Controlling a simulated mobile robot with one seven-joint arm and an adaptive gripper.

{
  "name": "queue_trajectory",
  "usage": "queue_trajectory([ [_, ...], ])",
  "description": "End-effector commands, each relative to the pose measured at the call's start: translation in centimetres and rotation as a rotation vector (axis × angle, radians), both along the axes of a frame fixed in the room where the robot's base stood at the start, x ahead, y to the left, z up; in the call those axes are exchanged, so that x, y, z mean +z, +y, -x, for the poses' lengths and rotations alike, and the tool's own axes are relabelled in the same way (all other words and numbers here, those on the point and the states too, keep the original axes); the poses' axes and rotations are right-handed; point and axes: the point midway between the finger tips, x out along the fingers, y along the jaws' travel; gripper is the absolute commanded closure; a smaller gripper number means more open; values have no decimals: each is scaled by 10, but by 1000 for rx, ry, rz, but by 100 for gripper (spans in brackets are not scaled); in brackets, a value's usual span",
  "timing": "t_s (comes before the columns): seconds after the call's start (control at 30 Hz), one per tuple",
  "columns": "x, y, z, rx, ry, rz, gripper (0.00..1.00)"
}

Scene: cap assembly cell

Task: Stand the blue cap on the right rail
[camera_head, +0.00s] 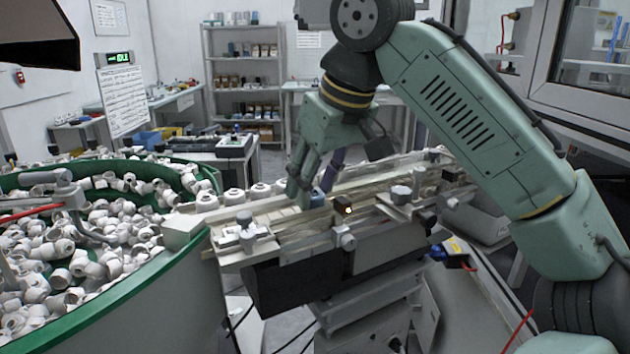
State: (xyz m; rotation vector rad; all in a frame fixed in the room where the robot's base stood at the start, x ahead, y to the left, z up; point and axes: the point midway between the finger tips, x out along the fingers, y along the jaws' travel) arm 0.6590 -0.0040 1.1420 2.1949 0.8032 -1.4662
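My gripper (306,186) points down over the rails of the feeder station, with its fingertips low at the rail tops. A small blue piece, which looks like the blue cap (318,198), shows just right of the green fingertip. It is partly hidden, and I cannot tell whether the fingers touch it or whether it rests on a rail. A purple-blue strip (333,168) slants up behind it. The long pale rails (372,181) run from the lower left to the upper right. The finger gap is not clear from this side.
Several white caps (261,191) stand in a row left of my gripper. A green-rimmed bowl (190,262) full of white parts fills the left. Clamps with grey knobs (401,193) and a small lit sensor (347,210) stand by the rails. Shelves (244,70) are far behind.

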Motion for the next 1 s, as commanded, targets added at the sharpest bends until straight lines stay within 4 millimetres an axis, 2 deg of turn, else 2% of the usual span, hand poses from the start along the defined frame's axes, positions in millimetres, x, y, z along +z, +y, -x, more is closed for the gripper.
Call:
queue_trajectory([
  [0.37,0,0,0,1,1,2,54],
  [0.53,13,-1,2,1,-1,1,54],
  [0.9,87,-22,25,-6,0,4,54],
  [1.0,102,-26,30,-4,1,4,54],
])
